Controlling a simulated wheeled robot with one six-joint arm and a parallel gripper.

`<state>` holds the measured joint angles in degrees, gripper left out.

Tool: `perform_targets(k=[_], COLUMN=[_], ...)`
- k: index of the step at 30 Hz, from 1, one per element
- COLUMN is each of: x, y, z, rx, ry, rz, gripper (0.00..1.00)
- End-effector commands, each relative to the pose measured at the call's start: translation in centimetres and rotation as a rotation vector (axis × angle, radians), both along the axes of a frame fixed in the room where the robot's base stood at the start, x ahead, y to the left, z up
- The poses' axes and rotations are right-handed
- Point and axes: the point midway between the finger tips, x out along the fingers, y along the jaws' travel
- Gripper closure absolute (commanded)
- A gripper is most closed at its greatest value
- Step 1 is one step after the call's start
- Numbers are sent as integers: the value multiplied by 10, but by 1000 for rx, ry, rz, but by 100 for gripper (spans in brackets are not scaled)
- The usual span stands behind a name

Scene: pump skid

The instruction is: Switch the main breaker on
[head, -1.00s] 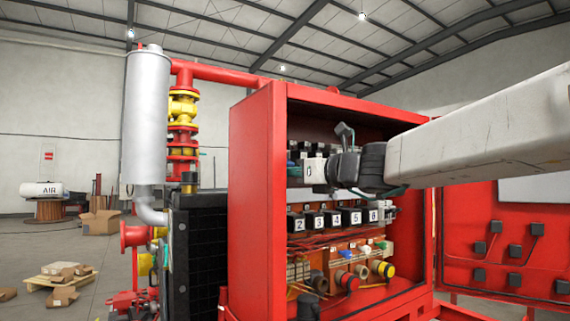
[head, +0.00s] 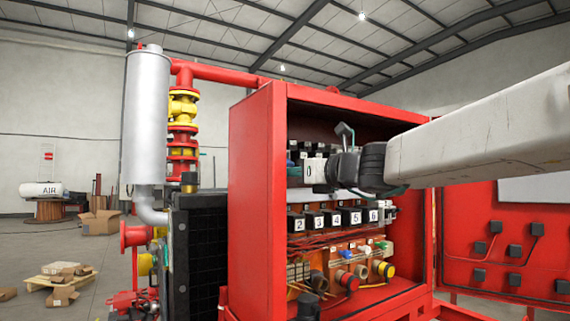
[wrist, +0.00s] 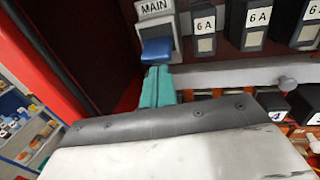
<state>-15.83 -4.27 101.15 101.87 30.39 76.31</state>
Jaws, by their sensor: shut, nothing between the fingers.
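In the wrist view the main breaker (wrist: 155,8) is a pale housing with a "MAIN" label and a blue lever (wrist: 156,50) at its lower end. My gripper (wrist: 157,70) has teal fingers, shut together and empty, right under the blue lever. The fingertips look to be at the lever's lower edge; I cannot tell whether they touch. In the head view my wrist reaches into the red cabinet (head: 256,190) at the upper breaker row, and hides most of the fingers and the main breaker.
Several black "6 A" breakers (wrist: 257,18) stand right of the main breaker. A pale rail (wrist: 230,75) runs below them. A lower row of numbered black units (head: 332,218) sits beneath, with wires and colored plugs (head: 383,270). The cabinet's red side wall is left of my gripper.

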Motion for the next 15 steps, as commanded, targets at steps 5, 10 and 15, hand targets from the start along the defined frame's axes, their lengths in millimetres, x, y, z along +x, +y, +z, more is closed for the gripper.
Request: perform_targets(k=[5,10,15], x=[0,0,0], y=[0,0,0], z=[2,7,12], rx=[-1,0,0], ry=[-1,0,-1], rz=[0,0,0], gripper=[100,100,100])
